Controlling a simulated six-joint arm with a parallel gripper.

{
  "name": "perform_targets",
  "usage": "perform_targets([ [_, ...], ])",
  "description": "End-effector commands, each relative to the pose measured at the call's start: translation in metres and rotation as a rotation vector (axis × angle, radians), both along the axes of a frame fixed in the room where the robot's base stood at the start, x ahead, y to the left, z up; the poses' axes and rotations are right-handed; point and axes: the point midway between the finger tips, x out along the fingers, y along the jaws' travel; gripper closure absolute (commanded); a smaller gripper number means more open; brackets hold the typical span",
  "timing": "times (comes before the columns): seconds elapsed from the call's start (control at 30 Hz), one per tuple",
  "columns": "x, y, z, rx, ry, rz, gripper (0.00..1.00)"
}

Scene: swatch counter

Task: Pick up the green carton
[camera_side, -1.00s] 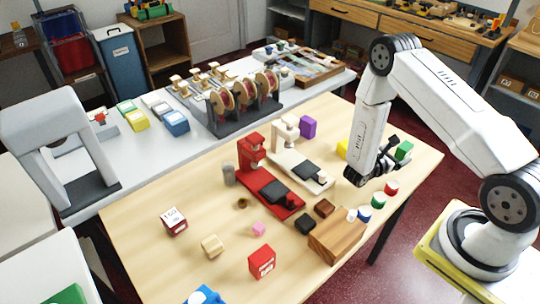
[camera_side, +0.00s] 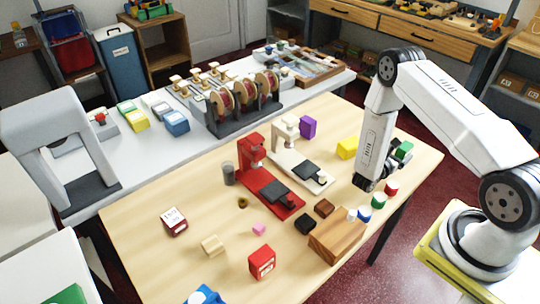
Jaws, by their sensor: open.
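The green carton (camera_side: 404,150) sits near the right end of the wooden table, a small green box with a pale patch on its visible side. My gripper (camera_side: 374,182) points down over the table, to the left of the carton and nearer the camera. It is open, and nothing shows between its dark fingers. Part of the gripper overlaps the carton's left side in this view, and I cannot tell whether they touch.
A yellow block (camera_side: 347,148) stands left of my gripper.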

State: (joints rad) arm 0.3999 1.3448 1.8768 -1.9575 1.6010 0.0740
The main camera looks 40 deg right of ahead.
Motion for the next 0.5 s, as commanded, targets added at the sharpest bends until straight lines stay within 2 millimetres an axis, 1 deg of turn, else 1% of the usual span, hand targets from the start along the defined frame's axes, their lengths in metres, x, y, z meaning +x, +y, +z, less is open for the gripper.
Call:
perform_targets([
  [0.17, 0.000, -0.001, 0.000, 0.000, 0.000, -0.001, 0.09],
  [0.27, -0.001, -0.006, 0.000, 0.000, -0.001, -0.002, 0.09],
  [0.5, -0.004, -0.028, 0.001, 0.000, -0.001, -0.004, 0.09],
])
